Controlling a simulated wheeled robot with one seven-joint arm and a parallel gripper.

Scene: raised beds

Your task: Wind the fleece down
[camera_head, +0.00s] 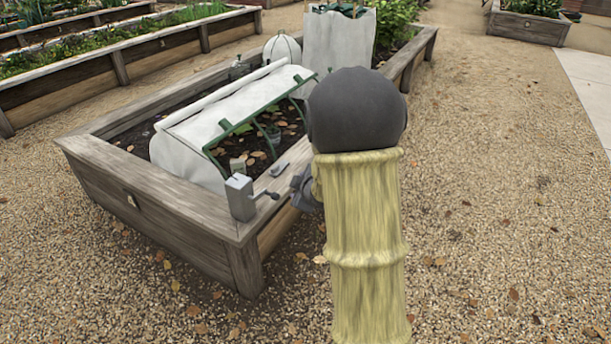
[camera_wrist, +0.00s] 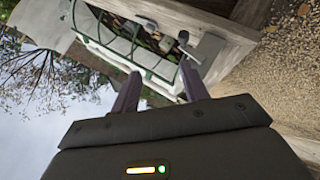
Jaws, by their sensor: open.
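The white fleece (camera_head: 205,125) lies over the top and left side of a low hooped tunnel in the raised bed (camera_head: 165,190). The side facing my arm is uncovered, showing green hoops (camera_head: 213,160) and leaf-strewn soil. A grey winder box (camera_head: 240,197) stands on the bed's near corner, with a small dark crank handle (camera_head: 272,195) on its right. My gripper (camera_wrist: 158,88) is open and empty, its two fingers apart. In the wrist view the winder box (camera_wrist: 207,48) and crank (camera_wrist: 183,37) lie beyond the fingers, apart from them. In the head view my arm hides most of the gripper.
A small trowel-like tool (camera_head: 279,169) lies on the bed's edge beside the winder. A white cloche (camera_head: 282,48) and an upright white cover (camera_head: 340,42) stand farther back. Gravel (camera_head: 500,220) is clear to the right. Another planted bed (camera_head: 155,50) runs behind on the left.

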